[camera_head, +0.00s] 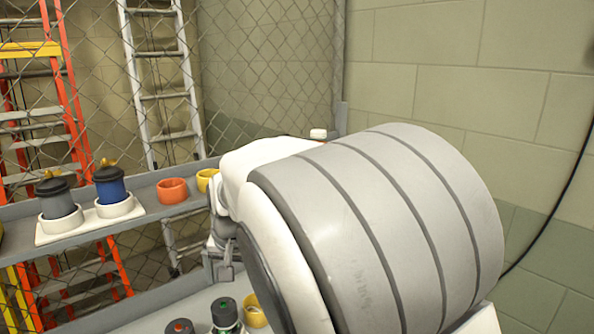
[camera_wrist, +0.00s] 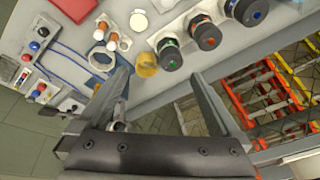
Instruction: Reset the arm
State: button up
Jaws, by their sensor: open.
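My arm (camera_head: 375,230), white with wide grey bands, fills the middle and right of the head view and hides much of the bench behind it. In the wrist view my gripper (camera_wrist: 160,75) is open, its two grey fingers spread wide with nothing held between them. The gripper is over the bench edge, close to a yellow ring cup (camera_wrist: 147,64) that lies just beyond the fingertips.
A grey shelf (camera_head: 150,222) carries black-lidded canisters, one blue (camera_head: 110,188), and an orange cup (camera_head: 173,190). Canisters with coloured tops (camera_wrist: 207,36) line the bench in the wrist view. Behind stand a wire fence (camera_head: 270,60) and ladders (camera_head: 160,80).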

jog(key=s+d+r+y, duration=0.1)
jog(key=s+d+r, duration=0.1)
jog(key=d, duration=0.3)
jog(key=s+d+r, duration=0.2)
jog(key=d+r, duration=0.1)
jog(key=d, duration=0.2)
jog(key=s+d+r+t+h, duration=0.1)
jog(key=s+d+t+h, duration=0.1)
jog(key=s+d, duration=1.5)
jog(key=shift+s+t, duration=0.3)
jog(key=shift+s, duration=0.5)
jog(key=shift+d, duration=0.1)
